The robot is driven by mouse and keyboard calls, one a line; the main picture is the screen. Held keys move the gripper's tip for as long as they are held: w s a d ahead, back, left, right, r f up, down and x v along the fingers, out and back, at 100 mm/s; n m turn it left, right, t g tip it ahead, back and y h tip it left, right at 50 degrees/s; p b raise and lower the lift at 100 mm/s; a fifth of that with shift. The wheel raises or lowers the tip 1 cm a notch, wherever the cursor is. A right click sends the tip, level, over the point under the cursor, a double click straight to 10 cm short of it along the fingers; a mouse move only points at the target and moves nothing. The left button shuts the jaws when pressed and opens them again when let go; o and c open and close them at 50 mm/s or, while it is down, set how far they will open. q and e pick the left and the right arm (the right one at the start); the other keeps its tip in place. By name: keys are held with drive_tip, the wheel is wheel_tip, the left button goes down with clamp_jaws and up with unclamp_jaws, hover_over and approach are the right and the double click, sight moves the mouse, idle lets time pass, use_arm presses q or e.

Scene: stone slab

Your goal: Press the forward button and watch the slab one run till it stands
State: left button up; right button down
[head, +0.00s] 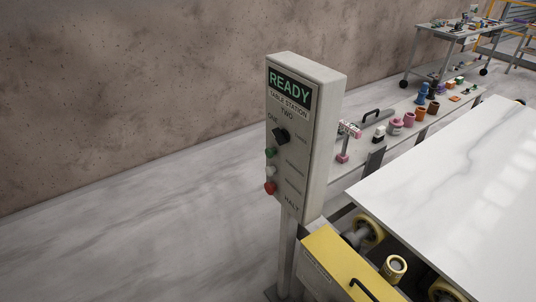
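A grey control box (299,190) stands on a post left of the slab. Its lit display (289,88) reads READY, above a label reading TABLE STATION TWO. Below are a black selector knob (281,136), a green button (271,153), a white button (271,171) and a red button (270,188). The small labels beside the green and white buttons are too small to read, so I cannot tell which is forward. HALT is printed near the bottom. The white veined slab (460,190) lies flat at the right, cut off by the frame. Neither gripper is in view.
A yellow cover (340,262) and yellow-rimmed rollers (368,231) sit below the slab's near edge. Behind, a long bench (395,133) carries several coloured cups and tools. A wheeled table (440,36) stands farther back. The floor (150,230) left of the box is clear.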

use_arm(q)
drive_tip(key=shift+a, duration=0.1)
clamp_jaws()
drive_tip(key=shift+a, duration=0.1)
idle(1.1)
